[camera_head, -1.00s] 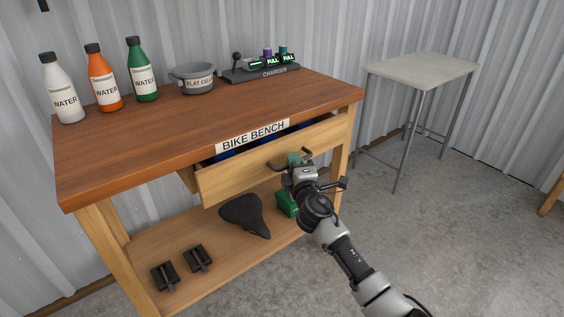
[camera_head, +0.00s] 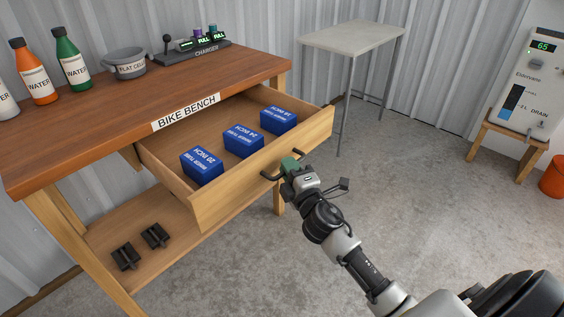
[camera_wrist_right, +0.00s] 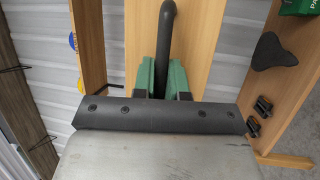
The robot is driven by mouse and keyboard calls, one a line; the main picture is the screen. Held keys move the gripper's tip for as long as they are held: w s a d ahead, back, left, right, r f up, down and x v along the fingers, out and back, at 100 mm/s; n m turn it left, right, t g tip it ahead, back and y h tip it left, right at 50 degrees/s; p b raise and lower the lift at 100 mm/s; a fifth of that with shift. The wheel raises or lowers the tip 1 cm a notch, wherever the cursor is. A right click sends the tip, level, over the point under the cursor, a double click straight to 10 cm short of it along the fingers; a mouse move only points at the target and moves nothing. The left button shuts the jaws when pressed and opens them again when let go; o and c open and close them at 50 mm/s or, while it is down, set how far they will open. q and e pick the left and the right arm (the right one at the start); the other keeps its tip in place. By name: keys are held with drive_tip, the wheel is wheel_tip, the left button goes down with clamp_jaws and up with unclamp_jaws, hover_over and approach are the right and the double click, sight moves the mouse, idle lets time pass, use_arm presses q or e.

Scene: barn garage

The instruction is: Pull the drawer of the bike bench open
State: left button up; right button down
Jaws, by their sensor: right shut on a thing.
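The bike bench (camera_head: 90,135) is a wooden workbench with a "BIKE BENCH" label on its front edge. Its drawer (camera_head: 240,183) stands well out from under the top and shows several blue boxes (camera_head: 243,141) inside. The dark bar handle (camera_head: 268,177) is on the drawer's front. My right gripper (camera_head: 289,165) is at the handle, its green fingers shut on it. In the right wrist view the green fingers (camera_wrist_right: 162,78) sit on both sides of the dark handle (camera_wrist_right: 167,45), against the wooden drawer front. My left gripper is not in view.
Water bottles (camera_head: 72,60), a grey bowl (camera_head: 126,65) and a charger (camera_head: 195,52) stand on the bench top. Black pedals (camera_head: 140,246) lie on the lower shelf. A grey side table (camera_head: 352,36) stands behind. Open concrete floor lies right of the drawer.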

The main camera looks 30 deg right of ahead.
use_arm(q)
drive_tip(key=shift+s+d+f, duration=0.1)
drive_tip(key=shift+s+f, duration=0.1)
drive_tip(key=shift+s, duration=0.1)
use_arm(e)
drive_tip(key=shift+s+d, duration=0.15)
drive_tip(key=shift+s, duration=0.4)
drive_tip(key=c, duration=1.2)
unclamp_jaws()
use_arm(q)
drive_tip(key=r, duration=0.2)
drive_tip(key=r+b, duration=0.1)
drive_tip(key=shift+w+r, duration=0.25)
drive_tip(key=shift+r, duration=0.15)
use_arm(e)
drive_tip(key=s, duration=0.3)
drive_tip(key=s+f, duration=0.1)
drive_tip(key=s, duration=0.3)
drive_tip(key=s+f, duration=0.1)
drive_tip(key=s, duration=0.2)
drive_tip(key=shift+s+a, duration=0.25)
drive_tip(key=shift+s, duration=0.05)
